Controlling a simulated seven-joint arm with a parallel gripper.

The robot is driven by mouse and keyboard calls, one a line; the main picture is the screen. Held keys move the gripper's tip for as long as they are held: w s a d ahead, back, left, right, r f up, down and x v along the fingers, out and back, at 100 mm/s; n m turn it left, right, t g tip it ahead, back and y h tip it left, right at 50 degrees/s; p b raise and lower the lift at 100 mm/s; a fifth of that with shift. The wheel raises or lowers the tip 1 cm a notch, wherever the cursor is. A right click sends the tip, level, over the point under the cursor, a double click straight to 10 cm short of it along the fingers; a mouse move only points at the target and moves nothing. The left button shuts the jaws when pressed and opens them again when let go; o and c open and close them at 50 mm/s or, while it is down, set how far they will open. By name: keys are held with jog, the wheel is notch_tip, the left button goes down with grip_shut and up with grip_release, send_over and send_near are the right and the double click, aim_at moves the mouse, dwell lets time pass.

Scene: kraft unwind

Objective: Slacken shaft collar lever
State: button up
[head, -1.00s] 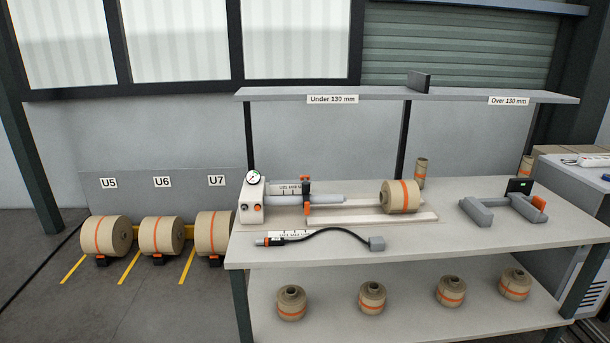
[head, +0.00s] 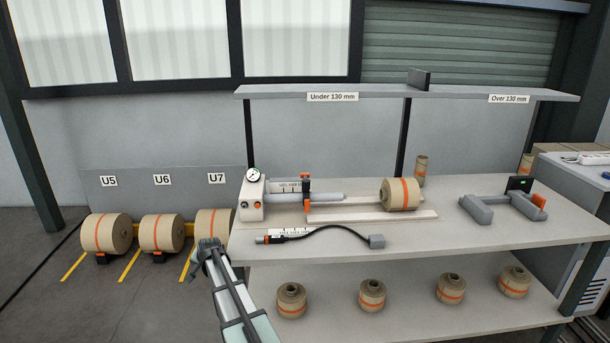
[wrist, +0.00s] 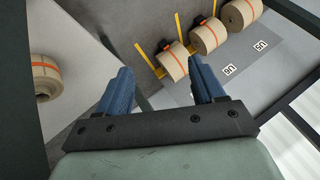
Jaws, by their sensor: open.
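The shaft (head: 332,198) runs out to the right from a white block (head: 251,208) with a round gauge on the bench. The shaft collar (head: 306,192) sits around the shaft close to the block, dark with orange parts. Its lever is too small to tell exactly, and I cannot tell its setting. My gripper (head: 209,243) is in front of the bench's left front corner, below and left of the collar and apart from it. In the wrist view my gripper (wrist: 163,78) shows two blue fingers spread apart with nothing between them.
A kraft roll (head: 401,194) lies at the shaft's right end. A black cable (head: 330,230) with an orange-marked handle lies on the bench front. A grey cradle (head: 503,208) stands at right. Floor rolls (head: 103,233) stand at left; small rolls (head: 372,295) sit on the lower shelf.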

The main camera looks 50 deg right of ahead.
jog(key=w+d+r+m+t+h, duration=0.1)
jog(key=w+d+r, duration=0.2)
jog(key=d+r, duration=0.35)
jog(key=w+d+r+m+t+h, duration=0.1)
jog(key=w+d+r+t, duration=0.2)
jog(key=r, duration=0.7)
notch_tip(320, 180, up, 21)
jog(key=n+g, duration=0.5)
jog(key=g, duration=0.3)
send_over(305, 174)
jog(key=s+a, duration=0.3)
jog(key=s, duration=0.1)
jog(key=x, duration=1.3)
jog(key=shift+a, duration=0.35)
grip_shut()
